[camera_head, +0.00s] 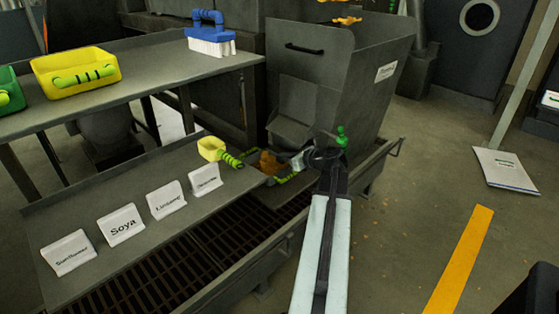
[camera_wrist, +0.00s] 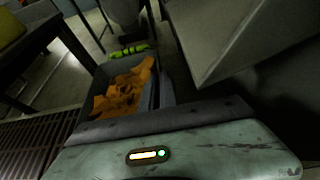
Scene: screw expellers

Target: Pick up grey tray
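The grey tray (camera_wrist: 99,84) holds orange flakes in the wrist view, with a green grip at its far end. In the head view only part of it shows at the foot of the hopper, with its orange contents (camera_head: 270,162) and a bit of green grip (camera_head: 287,179) visible. My gripper (camera_head: 303,160) is at the right side of the tray and hides part of it. In the wrist view a grey finger (camera_wrist: 153,92) stands at the tray's right edge. I cannot tell whether it touches the tray or whether the gripper is open or shut.
A large grey hopper (camera_head: 335,75) stands behind the tray. A yellow scoop (camera_head: 211,149) and several white label cards (camera_head: 122,225) are on the lower shelf. Floor at right is mostly clear.

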